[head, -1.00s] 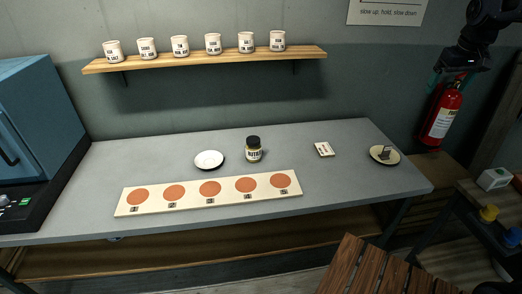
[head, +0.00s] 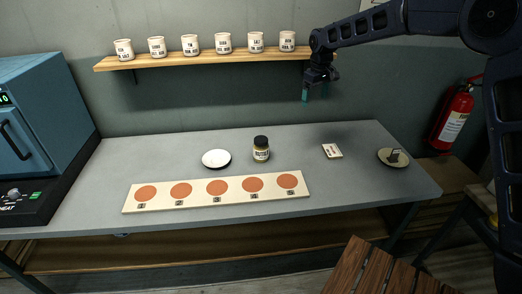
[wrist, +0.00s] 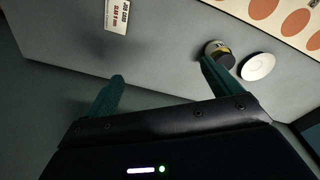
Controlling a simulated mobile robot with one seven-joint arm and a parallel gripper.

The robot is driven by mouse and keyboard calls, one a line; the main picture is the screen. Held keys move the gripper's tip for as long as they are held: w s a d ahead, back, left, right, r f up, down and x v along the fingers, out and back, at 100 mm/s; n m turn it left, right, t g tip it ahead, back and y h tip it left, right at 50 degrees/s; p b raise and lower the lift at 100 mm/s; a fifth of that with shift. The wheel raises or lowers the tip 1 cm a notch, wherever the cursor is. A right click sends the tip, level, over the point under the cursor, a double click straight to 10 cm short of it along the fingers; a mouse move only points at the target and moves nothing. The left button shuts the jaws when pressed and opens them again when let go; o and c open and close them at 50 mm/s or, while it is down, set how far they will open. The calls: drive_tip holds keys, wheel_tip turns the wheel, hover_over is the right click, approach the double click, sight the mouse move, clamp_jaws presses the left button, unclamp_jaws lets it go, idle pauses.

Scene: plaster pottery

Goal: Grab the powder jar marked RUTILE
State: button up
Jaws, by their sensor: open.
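The powder jar (head: 261,149) is a small jar with a black lid and a pale label. It stands upright on the grey table; its label is too small to read surely now. In the wrist view the jar (wrist: 217,50) shows just beyond the tip of the right finger, apparently apart from it. My gripper (head: 316,93) is open and empty, high above the back right of the table, in front of the wall below the shelf's right end. In the wrist view its two teal fingers (wrist: 160,72) are spread with nothing between them.
A white dish (head: 214,158) is left of the jar. A numbered board with orange discs (head: 200,206) lies in front. A card (head: 332,151) and a round plate (head: 384,160) are to the right. A wooden shelf (head: 150,61) holds several labelled white cups. A blue kiln-like box (head: 60,100) stands left.

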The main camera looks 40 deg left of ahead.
sight(261, 139)
drive_tip(key=s+a+f+n, duration=0.1)
drive_tip(key=s+a+f, duration=0.3)
drive_tip(key=a, duration=0.1)
drive_tip(key=s+a+f+n, duration=0.1)
drive_tip(key=s+a+f, duration=0.3)
drive_tip(key=a, duration=0.1)
drive_tip(key=s+a+f+n, duration=0.1)
drive_tip(key=s+a+f, duration=0.3)
drive_tip(key=a, duration=0.2)
drive_tip(key=shift+s+a+f+g+h, duration=0.1)
drive_tip(key=shift+s+f+g+h, duration=0.1)
drive_tip(key=shift+f+g+h, duration=0.1)
drive_tip(key=shift+s+a+f, duration=0.1)
drive_tip(key=shift+f, duration=0.1)
wheel_tip(261, 139, down, 5)
drive_tip(key=shift+r, duration=0.1)
drive_tip(key=shift+a+f, duration=0.15)
drive_tip(key=shift+f, duration=2.75)
drive_tip(key=shift+c, duration=0.4)
drive_tip(key=shift+r, duration=0.1)
drive_tip(key=c, duration=1.3)
